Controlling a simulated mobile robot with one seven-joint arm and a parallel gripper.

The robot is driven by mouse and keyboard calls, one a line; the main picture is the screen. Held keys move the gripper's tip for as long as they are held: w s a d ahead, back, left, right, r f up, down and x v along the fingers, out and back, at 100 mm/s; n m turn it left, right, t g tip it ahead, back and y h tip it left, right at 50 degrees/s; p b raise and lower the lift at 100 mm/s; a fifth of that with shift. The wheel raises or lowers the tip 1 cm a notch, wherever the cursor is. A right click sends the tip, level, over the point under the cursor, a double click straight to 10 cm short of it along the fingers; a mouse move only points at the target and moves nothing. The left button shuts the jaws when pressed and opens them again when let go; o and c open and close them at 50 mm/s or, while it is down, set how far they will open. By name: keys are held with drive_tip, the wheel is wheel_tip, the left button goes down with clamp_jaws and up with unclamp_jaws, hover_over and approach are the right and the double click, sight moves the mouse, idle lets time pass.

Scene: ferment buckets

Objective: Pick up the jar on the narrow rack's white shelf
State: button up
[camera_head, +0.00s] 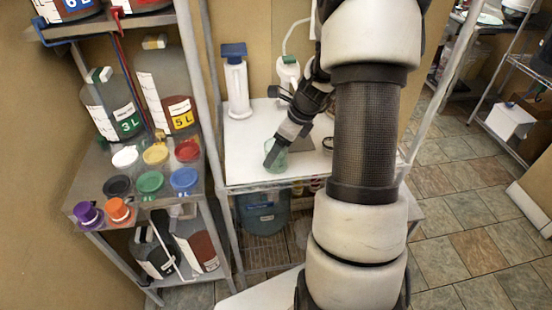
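A small greenish glass jar (279,166) stands on the white shelf (243,166) of the narrow rack, near its front edge. My gripper (272,160) reaches down to the jar from the upper right, with a dark finger across the jar's upper part. The gripper hides part of the jar. I cannot tell whether the fingers are open or shut on it, or whether they touch it.
A white dispenser bottle with a blue top (237,85) and a white pump bottle (288,75) stand behind the jar. At left, a metal rack (187,215) holds coloured lids and large bottles. Rack posts stand close to my arm. Tiled floor is clear at right.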

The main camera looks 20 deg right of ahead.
drive_tip(key=c, duration=1.2)
